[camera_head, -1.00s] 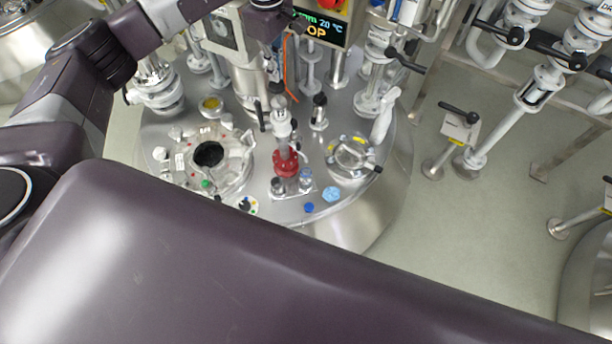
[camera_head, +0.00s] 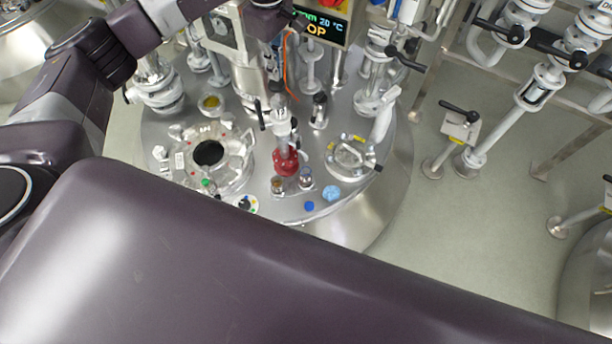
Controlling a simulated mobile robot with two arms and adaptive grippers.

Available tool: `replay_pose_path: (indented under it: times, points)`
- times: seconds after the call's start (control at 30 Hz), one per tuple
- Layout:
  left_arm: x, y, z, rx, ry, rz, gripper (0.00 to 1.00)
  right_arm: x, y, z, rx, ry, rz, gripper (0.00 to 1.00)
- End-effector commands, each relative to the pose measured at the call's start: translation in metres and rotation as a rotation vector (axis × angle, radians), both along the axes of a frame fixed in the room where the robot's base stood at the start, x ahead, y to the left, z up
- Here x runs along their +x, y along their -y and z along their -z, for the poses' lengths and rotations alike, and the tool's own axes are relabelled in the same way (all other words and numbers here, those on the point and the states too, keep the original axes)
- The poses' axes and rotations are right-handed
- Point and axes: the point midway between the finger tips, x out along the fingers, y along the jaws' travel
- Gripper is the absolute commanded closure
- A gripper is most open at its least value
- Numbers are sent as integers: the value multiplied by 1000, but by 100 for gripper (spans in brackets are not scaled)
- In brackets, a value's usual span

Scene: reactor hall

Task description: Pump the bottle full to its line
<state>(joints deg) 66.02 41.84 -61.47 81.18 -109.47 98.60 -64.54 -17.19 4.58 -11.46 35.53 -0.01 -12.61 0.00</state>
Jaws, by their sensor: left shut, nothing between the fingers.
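A sampling pump with a pale head (camera_head: 281,122) and a rounded red lower part (camera_head: 286,161) stands upright on the round steel vessel lid. Two small bottles stand in front of it, a left one with a brownish look (camera_head: 278,185) and a right one with a greyish top (camera_head: 305,179). Their fill and any line are too small to read. My left gripper (camera_head: 275,88) comes down from the top, shut and empty, just above the pump head. I cannot tell whether it touches. My right gripper is not in view.
An open round port (camera_head: 208,153) lies left of the pump, and a clamped glass port (camera_head: 351,158) lies right. Blue caps (camera_head: 331,193) lie at the front. Valves and pipes (camera_head: 480,140) stand at right. My large dark arm link covers the foreground.

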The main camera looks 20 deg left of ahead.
Motion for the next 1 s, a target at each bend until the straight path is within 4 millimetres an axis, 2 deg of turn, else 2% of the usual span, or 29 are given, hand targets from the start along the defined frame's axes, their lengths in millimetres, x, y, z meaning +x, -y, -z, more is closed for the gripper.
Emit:
replay_pose_path:
  times: [1.0]
  points:
    - [0, 0, 36, 0, -1, 0, 100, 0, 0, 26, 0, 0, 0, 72]
